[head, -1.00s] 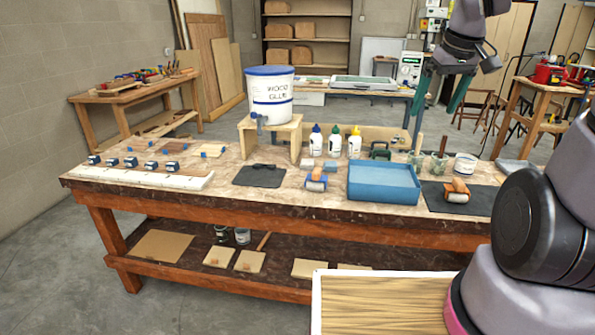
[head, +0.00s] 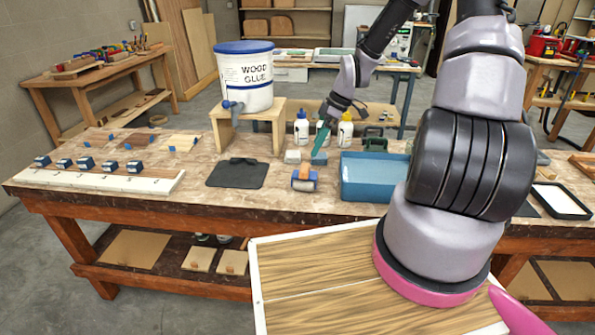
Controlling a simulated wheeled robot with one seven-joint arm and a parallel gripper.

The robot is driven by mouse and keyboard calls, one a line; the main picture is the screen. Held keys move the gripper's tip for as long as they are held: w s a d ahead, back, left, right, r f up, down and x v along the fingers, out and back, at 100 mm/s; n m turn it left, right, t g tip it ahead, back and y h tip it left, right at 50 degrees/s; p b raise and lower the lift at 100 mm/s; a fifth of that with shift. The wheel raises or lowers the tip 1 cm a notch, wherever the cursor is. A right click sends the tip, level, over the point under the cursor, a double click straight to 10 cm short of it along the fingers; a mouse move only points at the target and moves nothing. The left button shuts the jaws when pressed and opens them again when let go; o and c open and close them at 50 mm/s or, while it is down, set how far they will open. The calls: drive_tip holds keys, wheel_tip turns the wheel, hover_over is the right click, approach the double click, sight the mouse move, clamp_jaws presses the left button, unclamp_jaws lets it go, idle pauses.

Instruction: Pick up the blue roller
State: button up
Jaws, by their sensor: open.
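The blue roller (head: 304,180) sits on the worktable (head: 210,197), just left of the blue tray. It has a blue body, a pale roller face and a wooden-coloured part at its upper edge. My gripper (head: 319,147), with teal fingers, is in front of the glue bottles in the picture, a little above and right of the roller. It is apart from the roller and nothing shows in it. The fingers overlap in this view, so the gap between them is hard to see.
The blue tray (head: 370,182) is right of the roller; a dark mat (head: 237,173) is left. Glue bottles (head: 302,129) and a small stand (head: 270,114) bearing a glue bucket (head: 245,78) are behind. My arm hides part of the table's right side.

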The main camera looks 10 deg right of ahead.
sight(305, 166)
drive_tip(key=x, duration=1)
drive_tip(key=shift+s+a, duration=0.1)
drive_tip(key=shift+r, duration=0.1)
drive_tip(key=c, duration=1.3)
wheel_tip(305, 166, up, 10)
drive_tip(key=shift+r, duration=0.1)
